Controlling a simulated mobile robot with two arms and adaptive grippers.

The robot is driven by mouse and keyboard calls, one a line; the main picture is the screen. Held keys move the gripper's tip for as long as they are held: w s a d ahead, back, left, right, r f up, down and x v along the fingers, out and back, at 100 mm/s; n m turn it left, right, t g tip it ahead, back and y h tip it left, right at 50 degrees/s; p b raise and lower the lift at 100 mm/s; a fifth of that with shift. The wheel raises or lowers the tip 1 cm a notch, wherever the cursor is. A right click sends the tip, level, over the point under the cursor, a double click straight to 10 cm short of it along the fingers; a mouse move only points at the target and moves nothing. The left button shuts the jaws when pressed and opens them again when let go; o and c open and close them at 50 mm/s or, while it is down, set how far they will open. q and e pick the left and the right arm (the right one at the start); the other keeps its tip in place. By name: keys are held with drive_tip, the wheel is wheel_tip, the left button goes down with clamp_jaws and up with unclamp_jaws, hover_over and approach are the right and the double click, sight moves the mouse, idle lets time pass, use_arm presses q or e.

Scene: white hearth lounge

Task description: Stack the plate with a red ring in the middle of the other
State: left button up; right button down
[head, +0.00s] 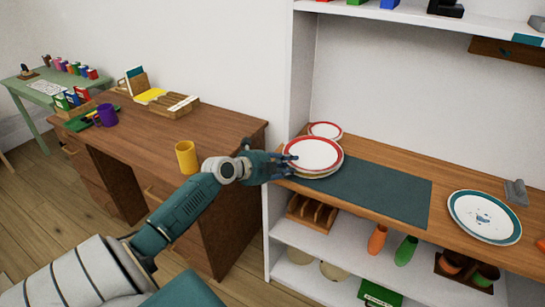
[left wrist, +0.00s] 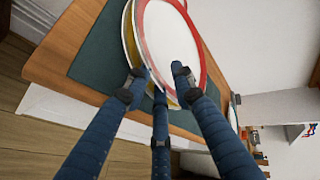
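A white plate with a red ring (head: 314,151) lies at the left end of the dark mat, over another plate with a yellowish rim (head: 318,174). The upper plate covers most of the lower one. Both also show in the left wrist view, the red-ringed plate (left wrist: 172,35) and the yellowish rim (left wrist: 131,40). My left gripper (head: 290,163) is at the left edge of the stack. In the left wrist view its fingers (left wrist: 158,85) overlap the near rims; whether they press on a plate cannot be told. My right gripper is out of view.
A smaller red-rimmed plate (head: 325,129) sits behind the stack. A teal-ringed plate (head: 484,215) lies on the right of the shelf top. The dark mat (head: 375,192) is clear right of the stack. A yellow mug (head: 186,158) stands on the desk (head: 150,135).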

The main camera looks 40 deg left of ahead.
use_arm(q)
drive_tip(key=p+v, duration=0.1)
drive_tip(key=v, duration=1.1)
drive_tip(key=shift+p, duration=0.35)
drive_tip(key=s+a+f+n+g+y, duration=0.1)
drive_tip(key=s+a+f+n, duration=0.15)
drive_tip(key=f, duration=0.55)
drive_tip(key=s+a+f+n+g+y, duration=0.1)
drive_tip(key=s+f+n, duration=0.2)
drive_tip(key=f, duration=0.4)
drive_tip(key=s+a+f+n+g+y, duration=0.1)
drive_tip(key=s+f+n, duration=0.1)
drive_tip(key=f, duration=0.6)
drive_tip(key=s+d+f+n+g, duration=0.1)
drive_tip(key=s+f+n+g, duration=0.1)
drive_tip(key=s+f, duration=0.35)
drive_tip(key=s+d+f+n+g, duration=0.1)
drive_tip(key=s+d+f+n, duration=0.15)
drive_tip(key=f, duration=0.65)
drive_tip(key=s+d+f+n+g, duration=0.2)
drive_tip(key=s+d+f+g, duration=0.1)
drive_tip(key=s+d+f, duration=0.7)
drive_tip(key=s+d+f+n+g+h, duration=0.1)
drive_tip(key=s+d+f+n+g, duration=0.2)
drive_tip(key=s+d+f, duration=0.8)
drive_tip(key=s+d, duration=0.5)
drive_tip(key=s, duration=0.2)
drive_tip(key=shift+s, duration=0.25)
